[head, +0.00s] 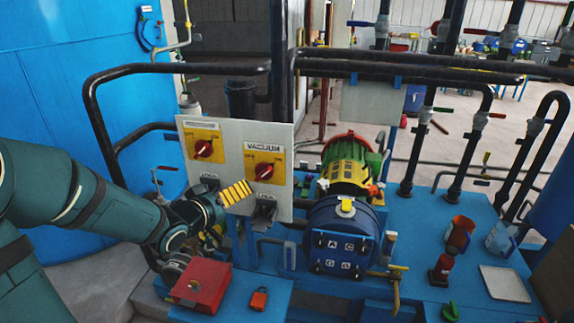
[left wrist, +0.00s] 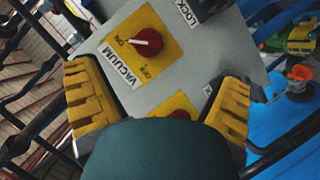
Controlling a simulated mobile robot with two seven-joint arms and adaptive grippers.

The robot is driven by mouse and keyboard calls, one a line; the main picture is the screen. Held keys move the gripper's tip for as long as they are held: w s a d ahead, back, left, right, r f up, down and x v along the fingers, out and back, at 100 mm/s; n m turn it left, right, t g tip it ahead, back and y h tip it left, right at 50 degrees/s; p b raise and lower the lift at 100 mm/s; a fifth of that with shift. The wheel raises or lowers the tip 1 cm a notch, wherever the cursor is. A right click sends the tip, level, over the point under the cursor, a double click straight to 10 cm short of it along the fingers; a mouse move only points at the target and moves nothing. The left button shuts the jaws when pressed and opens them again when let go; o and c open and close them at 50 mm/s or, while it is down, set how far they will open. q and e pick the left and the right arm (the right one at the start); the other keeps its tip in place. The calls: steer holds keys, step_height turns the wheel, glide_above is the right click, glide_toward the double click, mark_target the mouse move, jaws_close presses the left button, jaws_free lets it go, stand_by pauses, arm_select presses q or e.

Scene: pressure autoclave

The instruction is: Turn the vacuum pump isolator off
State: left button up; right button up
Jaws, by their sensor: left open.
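A grey panel carries two red rotary knobs on yellow plates. The right one, under the VACUUM label, is the vacuum pump isolator (head: 264,172). In the left wrist view this isolator (left wrist: 146,42) shows beyond the fingers, its white mark pointing towards ON. The other knob (head: 204,148) is to its left; it shows partly in the left wrist view (left wrist: 180,115), behind my gripper. My left gripper (head: 229,210) is open and empty, below and left of the isolator in the head view. Its yellow-padded fingers (left wrist: 160,100) stand apart, not touching the isolator. My right gripper is not in view.
Padlock brackets (head: 264,210) stick out under the knobs. A red box (head: 201,284) and an orange padlock (head: 258,299) are below my left gripper. A blue pump (head: 343,237) stands right of the panel. Black pipes (head: 180,69) pass behind and above.

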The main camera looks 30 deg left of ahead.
mark_target(261, 175)
arm_select(q)
steer(key=r+b+x, duration=0.1)
steer(key=x, duration=0.3)
steer(key=r+b+x, duration=0.1)
steer(key=x, duration=0.3)
steer(key=w+r+b+x, duration=0.1)
steer(key=x, duration=0.4)
steer(key=shift+a, duration=0.35)
steer(key=c, duration=1.2)
